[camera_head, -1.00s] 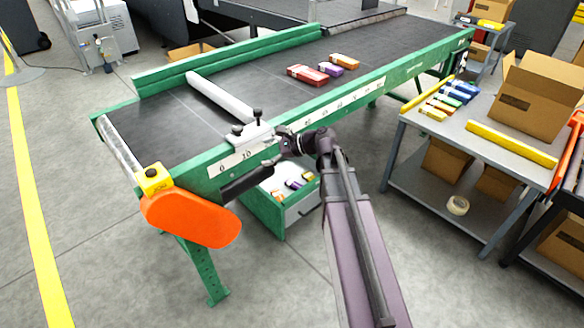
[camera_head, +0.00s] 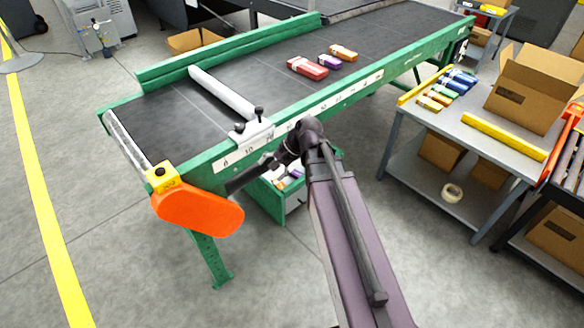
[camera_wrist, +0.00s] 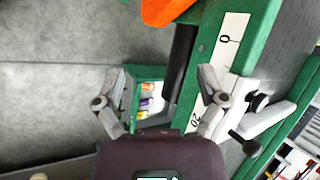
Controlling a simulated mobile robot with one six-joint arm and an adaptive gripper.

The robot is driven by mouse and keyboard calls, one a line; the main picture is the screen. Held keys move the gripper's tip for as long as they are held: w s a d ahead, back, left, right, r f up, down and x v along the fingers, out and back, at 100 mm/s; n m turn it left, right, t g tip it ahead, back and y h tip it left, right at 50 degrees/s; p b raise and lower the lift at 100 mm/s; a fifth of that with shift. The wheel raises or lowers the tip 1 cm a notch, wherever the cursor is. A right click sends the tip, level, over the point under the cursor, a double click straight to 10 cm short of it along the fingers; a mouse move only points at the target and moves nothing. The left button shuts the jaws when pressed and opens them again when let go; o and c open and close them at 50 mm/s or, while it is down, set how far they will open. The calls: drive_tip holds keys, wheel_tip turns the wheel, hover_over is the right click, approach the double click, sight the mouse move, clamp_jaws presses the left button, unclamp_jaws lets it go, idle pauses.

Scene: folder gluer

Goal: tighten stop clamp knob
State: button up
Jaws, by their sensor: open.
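The stop clamp (camera_head: 252,133) is a pale block on the near green rail of the conveyor, at the inner end of a white stop bar (camera_head: 222,92).
A black cylinder (camera_wrist: 181,55) and an orange cover (camera_head: 198,207) are close to my gripper under the rail. A green-sided bin (camera_head: 268,202) with small boxes stands below. Cartons (camera_head: 308,67) lie on the belt. A side table (camera_head: 500,145) stands right.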

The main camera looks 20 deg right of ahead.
drive_tip(key=s+d+r+n+g+h+p, duration=0.2)
drive_tip(key=s+d+r+n+h+p, duration=0.2)
drive_tip(key=s+n+h+p, duration=0.2)
drive_tip(key=shift+s+d+r+n+p, duration=0.15)
drive_tip(key=shift+s+r+n+p, duration=0.1)
drive_tip(key=shift+s+n+p, duration=0.45)
drive_tip(key=shift+s+n, duration=0.15)
drive_tip(key=shift+n, duration=0.15)
drive_tip(key=shift+s+d+h, duration=0.2)
drive_tip(key=shift+h, duration=0.1)
